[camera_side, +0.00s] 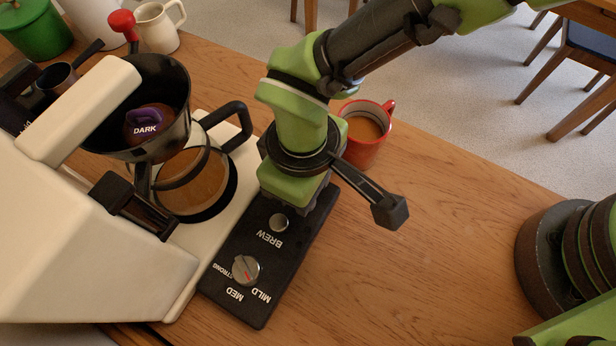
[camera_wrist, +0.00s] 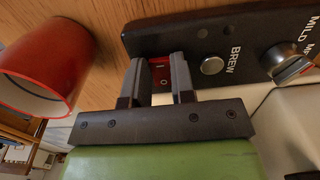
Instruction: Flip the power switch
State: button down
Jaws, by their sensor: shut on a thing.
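The black control panel (camera_side: 262,294) of the coffee maker lies on the table. Its power switch (camera_wrist: 159,64), red on top with a small round mark on its dark lower part, shows in the wrist view at the panel's end beyond the BREW button. My gripper (camera_wrist: 161,74) has one finger on each side of the switch and is shut on it. In the side view my gripper (camera_side: 303,208) is down at the panel's far end and hides the switch.
The BREW button (camera_side: 278,222) and strength knob (camera_side: 245,269) sit on the same panel. A red mug (camera_side: 364,150) of coffee stands close behind my gripper. The glass pot (camera_side: 196,182) and cream coffee maker (camera_side: 98,262) are to the left. The table right of the panel is clear.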

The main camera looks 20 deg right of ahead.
jog(key=shift+w+a+g+h, duration=0.2)
jog(key=shift+w+g+h, duration=0.05)
jog(key=shift+g+h, duration=0.55)
jog(key=shift+r, duration=0.1)
jog(key=c, duration=1)
grip_release()
jog(key=shift+o, duration=0.2)
jog(key=shift+r, duration=0.1)
jog(key=v, duration=0.9)
jog(key=shift+r, duration=0.35)
jog(key=shift+w+a, duration=0.15)
